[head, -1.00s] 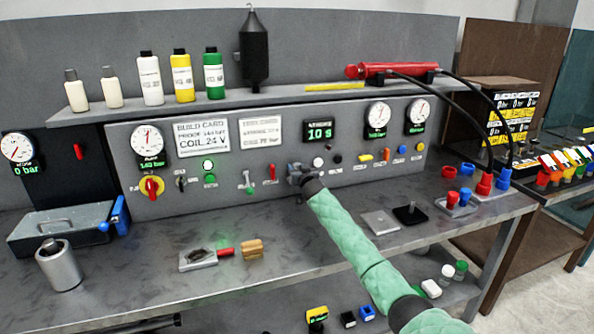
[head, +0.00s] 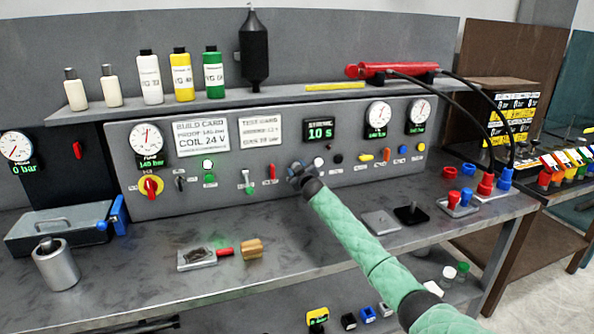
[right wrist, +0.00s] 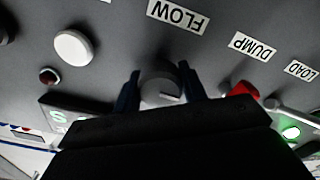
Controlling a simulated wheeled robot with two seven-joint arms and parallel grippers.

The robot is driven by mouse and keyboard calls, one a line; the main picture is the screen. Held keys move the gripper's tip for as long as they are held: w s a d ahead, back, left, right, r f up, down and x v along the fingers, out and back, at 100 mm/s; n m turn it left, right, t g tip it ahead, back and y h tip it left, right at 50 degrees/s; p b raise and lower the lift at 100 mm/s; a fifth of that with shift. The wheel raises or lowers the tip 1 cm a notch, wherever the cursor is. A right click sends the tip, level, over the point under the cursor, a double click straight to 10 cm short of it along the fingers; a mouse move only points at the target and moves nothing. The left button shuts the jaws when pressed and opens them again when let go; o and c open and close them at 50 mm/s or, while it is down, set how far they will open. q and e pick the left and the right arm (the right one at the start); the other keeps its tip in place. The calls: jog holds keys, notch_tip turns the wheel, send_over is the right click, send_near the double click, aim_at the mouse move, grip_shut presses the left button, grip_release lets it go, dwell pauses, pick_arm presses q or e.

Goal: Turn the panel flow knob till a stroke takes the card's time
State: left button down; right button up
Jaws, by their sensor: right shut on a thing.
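The grey flow knob (right wrist: 160,90) sits under the FLOW label (right wrist: 178,15), which is upside down in the right wrist view. My right gripper (right wrist: 160,84) is shut on this knob, one dark blue finger on each side. In the head view my right gripper (head: 296,171) is at the panel (head: 235,172) and hides the knob. The stroke display (head: 319,131) reads 10 s. The test card (head: 261,131) is on the panel left of the display; its small print is too blurred to read surely. My left gripper is not in view.
A white round button (right wrist: 73,48) and a red DUMP control (right wrist: 242,90) flank the knob. A red lever (head: 272,172) and a pale lever (head: 248,180) stand left of the gripper. A vice-like block (head: 197,259) and a wooden block (head: 252,249) lie on the bench.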

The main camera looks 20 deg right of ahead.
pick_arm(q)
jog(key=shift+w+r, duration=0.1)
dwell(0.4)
pick_arm(e)
jog(key=o, duration=1)
jog(key=shift+c, duration=0.2)
jog(key=shift+s+f, duration=0.1)
jog(key=shift+s, duration=0.15)
jog(key=shift+s+b, duration=0.3)
jog(key=shift+s, duration=0.1)
pick_arm(q)
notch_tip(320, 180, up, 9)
jog(key=b, duration=0.1)
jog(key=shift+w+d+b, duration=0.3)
pick_arm(e)
jog(key=s, duration=0.6)
jog(key=shift+s, duration=0.25)
jog(key=shift+d, duration=0.15)
